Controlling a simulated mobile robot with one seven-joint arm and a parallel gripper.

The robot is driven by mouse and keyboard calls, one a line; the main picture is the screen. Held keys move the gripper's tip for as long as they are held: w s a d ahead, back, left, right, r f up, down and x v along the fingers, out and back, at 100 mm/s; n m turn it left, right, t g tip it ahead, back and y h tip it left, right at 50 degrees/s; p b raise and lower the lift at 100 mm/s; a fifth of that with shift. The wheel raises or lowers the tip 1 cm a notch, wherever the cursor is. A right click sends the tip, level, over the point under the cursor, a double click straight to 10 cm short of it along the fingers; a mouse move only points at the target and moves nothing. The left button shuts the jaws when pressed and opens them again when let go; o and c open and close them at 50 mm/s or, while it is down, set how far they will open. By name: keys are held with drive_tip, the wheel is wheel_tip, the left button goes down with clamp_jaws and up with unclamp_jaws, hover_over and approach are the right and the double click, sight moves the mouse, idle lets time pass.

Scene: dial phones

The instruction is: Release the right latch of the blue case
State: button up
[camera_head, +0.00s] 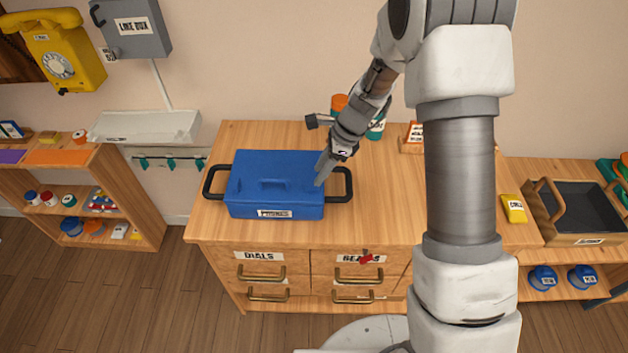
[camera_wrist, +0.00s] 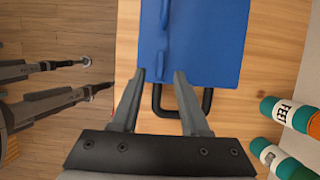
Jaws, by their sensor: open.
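The blue case (camera_head: 275,178) stands closed on the wooden cabinet, with a PHONES label on its front. It has a black loop handle at each end; the right handle (camera_head: 349,188) is beside my gripper (camera_head: 321,178). My gripper is open and points down at the case's right end. In the wrist view, my gripper's (camera_wrist: 159,74) fingertips are at the edge of the blue case (camera_wrist: 210,40), with the black handle (camera_wrist: 208,104) just below and partly behind the right finger.
Teal jars with orange caps (camera_wrist: 285,112) stand behind the case, near my wrist. A wooden box with cards (camera_head: 412,140) is farther right.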

sight(312, 184)
drive_tip(key=shift+x, duration=2.35)
clamp_jaws()
